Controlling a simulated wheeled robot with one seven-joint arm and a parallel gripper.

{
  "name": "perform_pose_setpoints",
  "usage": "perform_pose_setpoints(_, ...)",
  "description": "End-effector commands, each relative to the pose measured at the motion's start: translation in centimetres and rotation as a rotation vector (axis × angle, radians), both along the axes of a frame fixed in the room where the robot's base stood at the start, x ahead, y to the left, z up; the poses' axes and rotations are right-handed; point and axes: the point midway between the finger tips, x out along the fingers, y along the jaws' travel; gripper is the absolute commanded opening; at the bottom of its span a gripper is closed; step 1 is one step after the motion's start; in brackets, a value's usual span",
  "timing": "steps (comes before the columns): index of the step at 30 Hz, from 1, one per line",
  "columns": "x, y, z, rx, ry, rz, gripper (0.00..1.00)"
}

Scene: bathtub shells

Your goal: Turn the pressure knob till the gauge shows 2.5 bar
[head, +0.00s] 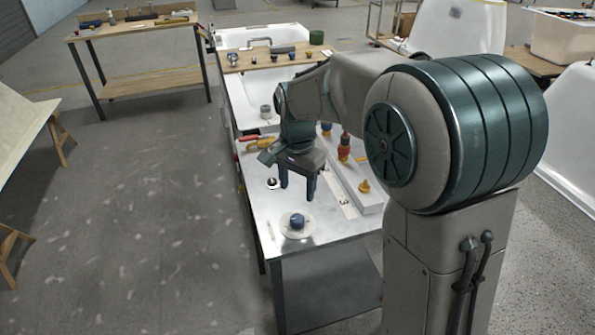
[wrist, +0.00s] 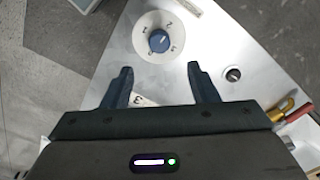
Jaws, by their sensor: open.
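The blue pressure knob (head: 297,221) sits on a round white scale plate (head: 284,230) near the front end of the metal bench. In the wrist view the knob (wrist: 158,41) is at top centre, and its plate (wrist: 140,32) carries printed numerals. A pale mark shows on the knob, but its exact reading is too small to tell. My gripper (head: 297,190) is open and empty, pointing down above the bench behind the knob. In the wrist view its fingers (wrist: 160,70) are spread, and the knob lies beyond their tips, apart from them.
A small dark round fitting (head: 271,183) stands on the bench (head: 330,240) left of my gripper. A raised grey rail (head: 350,180) with red and yellow fittings runs along the right. Red and yellow tools (wrist: 292,110) lie at the edge. A white bathtub (head: 245,105) is behind.

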Motion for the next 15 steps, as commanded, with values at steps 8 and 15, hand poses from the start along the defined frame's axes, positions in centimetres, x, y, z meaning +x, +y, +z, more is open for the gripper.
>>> perform_pose_setpoints(8, 0.0, 0.0, 3.7, 0.0, -0.001, 0.0, 0.54)
perform_pose_setpoints(15, 0.0, 0.0, 4.0, -0.001, 0.001, 0.001, 0.54)
